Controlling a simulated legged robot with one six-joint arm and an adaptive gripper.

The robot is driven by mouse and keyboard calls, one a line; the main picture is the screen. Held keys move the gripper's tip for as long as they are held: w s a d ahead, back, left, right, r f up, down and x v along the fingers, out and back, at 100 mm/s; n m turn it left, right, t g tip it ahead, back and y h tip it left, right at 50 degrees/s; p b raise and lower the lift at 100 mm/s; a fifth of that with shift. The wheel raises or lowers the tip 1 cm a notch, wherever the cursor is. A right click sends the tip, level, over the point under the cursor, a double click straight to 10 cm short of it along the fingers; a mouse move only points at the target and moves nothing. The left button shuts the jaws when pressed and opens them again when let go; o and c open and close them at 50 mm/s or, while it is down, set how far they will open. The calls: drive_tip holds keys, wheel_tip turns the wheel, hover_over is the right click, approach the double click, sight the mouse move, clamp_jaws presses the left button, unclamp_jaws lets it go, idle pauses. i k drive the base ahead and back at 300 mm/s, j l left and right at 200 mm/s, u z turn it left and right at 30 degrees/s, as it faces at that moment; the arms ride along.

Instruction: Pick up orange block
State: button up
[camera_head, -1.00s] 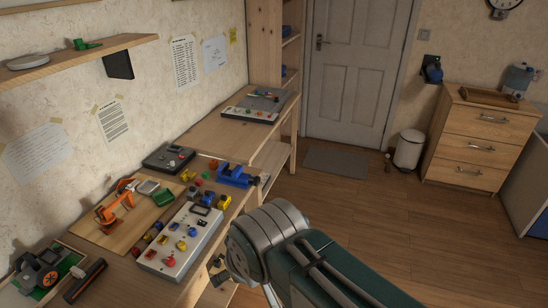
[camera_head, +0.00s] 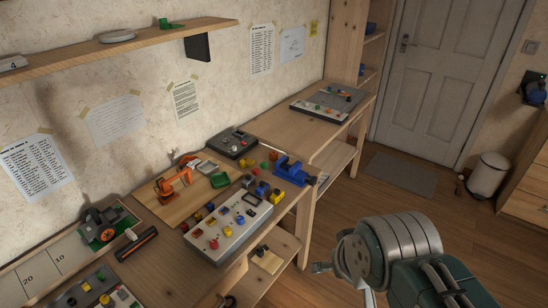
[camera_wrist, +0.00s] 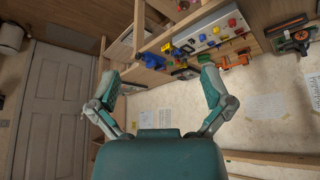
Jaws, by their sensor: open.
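Small coloured pieces lie on the wooden workbench (camera_head: 200,205) in the head view. A small orange piece (camera_head: 250,164) sits behind the blue vise-like object (camera_head: 291,170), near a green and a red piece; it is too small to tell for sure that it is the orange block. A larger orange crane-like object (camera_head: 172,180) stands on a board to the left. My gripper (camera_wrist: 160,72) is open and empty in the wrist view, its two fingers spread wide. The bench pieces lie beyond the fingers, well apart from them.
A grey panel (camera_head: 228,232) with coloured knobs lies at the bench's front edge. A dark control box (camera_head: 233,143) stands behind it. A wall shelf (camera_head: 110,52) hangs above the bench. Open floor lies right of the bench, towards the door (camera_head: 440,70).

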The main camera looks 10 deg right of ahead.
sight(273, 155)
drive_tip(key=i+l+z, duration=0.15)
drive_tip(key=z, duration=0.2)
drive_tip(key=i+l+z, duration=0.45)
drive_tip(key=z, duration=0.2)
drive_tip(key=i+l+z, duration=0.25)
drive_tip(key=i+z, duration=0.15)
drive_tip(key=i+u, duration=0.35)
drive_tip(key=i+l+u, duration=0.1)
drive_tip(key=u, duration=0.2)
drive_tip(key=i+u, duration=0.15)
drive_tip(key=u, duration=0.25)
drive_tip(key=i+u, duration=0.15)
drive_tip(key=u, duration=0.25)
drive_tip(key=i+u, duration=0.15)
drive_tip(key=u, duration=0.25)
drive_tip(key=i+l+u, duration=0.1)
drive_tip(key=u, duration=0.35)
drive_tip(key=i+l+u, duration=0.1)
drive_tip(key=i+u, duration=0.2)
drive_tip(key=u, duration=0.2)
drive_tip(key=i+l+u, duration=0.25)
drive_tip(key=u, duration=0.25)
